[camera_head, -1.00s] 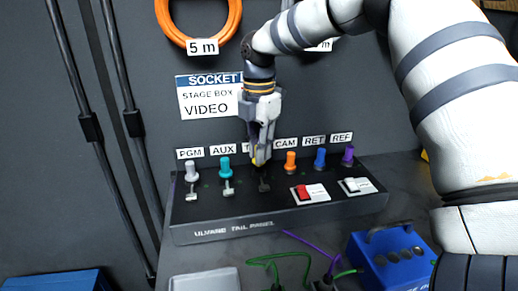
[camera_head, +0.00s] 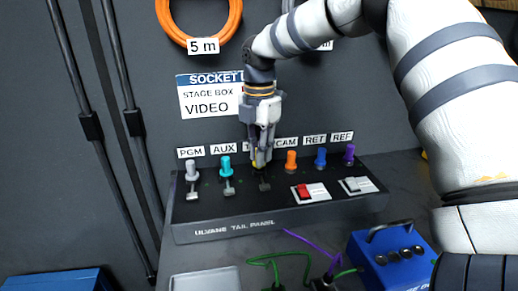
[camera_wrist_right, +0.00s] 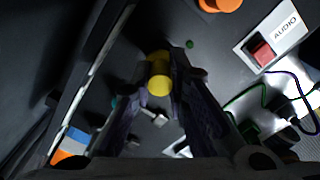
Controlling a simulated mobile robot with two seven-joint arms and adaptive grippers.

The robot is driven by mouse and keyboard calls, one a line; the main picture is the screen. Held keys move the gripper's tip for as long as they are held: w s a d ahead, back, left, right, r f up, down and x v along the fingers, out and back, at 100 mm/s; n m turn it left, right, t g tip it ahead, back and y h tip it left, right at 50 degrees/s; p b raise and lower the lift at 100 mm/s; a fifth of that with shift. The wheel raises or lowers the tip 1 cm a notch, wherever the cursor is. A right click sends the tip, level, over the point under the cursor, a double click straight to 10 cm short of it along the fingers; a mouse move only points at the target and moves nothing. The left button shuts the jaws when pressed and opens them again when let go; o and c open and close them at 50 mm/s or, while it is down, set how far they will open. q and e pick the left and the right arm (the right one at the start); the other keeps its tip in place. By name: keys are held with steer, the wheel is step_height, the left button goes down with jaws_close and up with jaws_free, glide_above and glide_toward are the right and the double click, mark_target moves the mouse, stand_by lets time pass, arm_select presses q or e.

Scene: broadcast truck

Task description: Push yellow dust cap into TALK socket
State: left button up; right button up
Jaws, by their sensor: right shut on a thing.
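The yellow dust cap (camera_head: 255,164) is between the fingertips of my right gripper (camera_head: 260,162), at the back row of the tail panel (camera_head: 240,231). In the right wrist view the cap (camera_wrist_right: 158,72) shows as a yellow cylinder, with my right gripper's fingers (camera_wrist_right: 160,88) shut on it. The gripper points down between the AUX and CAM positions. It covers most of the label there and hides the socket under the cap. I cannot tell how deep the cap sits. My left gripper is not in view.
A teal cap (camera_head: 226,163) stands to the left and an orange cap (camera_head: 291,160) to the right. A red switch (camera_head: 304,191) and a pale switch (camera_head: 357,185) sit in front. A blue box (camera_head: 390,257) and loose cables lie before the panel.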

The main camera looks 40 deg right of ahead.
steer(key=shift+f, duration=0.75)
steer(key=o, duration=0.9)
step_height(320, 180, up, 12)
steer(key=shift+r, duration=0.1)
